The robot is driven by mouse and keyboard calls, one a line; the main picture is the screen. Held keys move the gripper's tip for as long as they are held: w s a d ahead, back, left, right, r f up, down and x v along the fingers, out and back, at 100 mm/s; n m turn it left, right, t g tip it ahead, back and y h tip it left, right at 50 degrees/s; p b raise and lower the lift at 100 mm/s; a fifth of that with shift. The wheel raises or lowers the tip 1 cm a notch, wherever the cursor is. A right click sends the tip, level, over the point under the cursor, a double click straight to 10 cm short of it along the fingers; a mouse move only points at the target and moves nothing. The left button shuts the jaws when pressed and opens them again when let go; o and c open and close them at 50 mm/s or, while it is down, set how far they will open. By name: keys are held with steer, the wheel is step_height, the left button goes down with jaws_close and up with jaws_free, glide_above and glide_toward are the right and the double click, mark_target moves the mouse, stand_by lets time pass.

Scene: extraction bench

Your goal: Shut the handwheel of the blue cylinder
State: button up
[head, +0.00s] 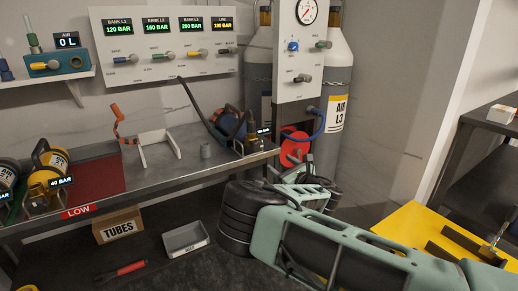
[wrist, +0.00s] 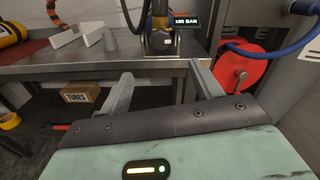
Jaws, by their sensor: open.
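The blue cylinder (head: 229,124) lies on the bench at the back right, with a black hose rising from it. Its brass valve end (head: 252,130) is at the bench's front edge, beside a small dark pressure display. The same valve end shows at the top of the wrist view (wrist: 160,42), with the display reading about 190 BAR. The handwheel is too small to make out clearly. My gripper (wrist: 160,70) is open and empty, its two fingers spread below and in front of the valve end, apart from it. In the head view my arm partly hides the gripper.
A red disc (wrist: 238,68) with a blue hose is right of the valve end. Yellow cylinders (head: 47,165) lie far left. Tall grey cylinders (head: 338,75) stand behind. A gauge panel (head: 300,60) hangs above.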

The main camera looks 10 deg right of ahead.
mark_target(258, 147)
steer(key=p+x, duration=0.1)
steer(key=x, duration=1.4)
steer(key=shift+w+a, duration=0.1)
steer(key=shift+w, duration=0.15)
steer(key=c, duration=1)
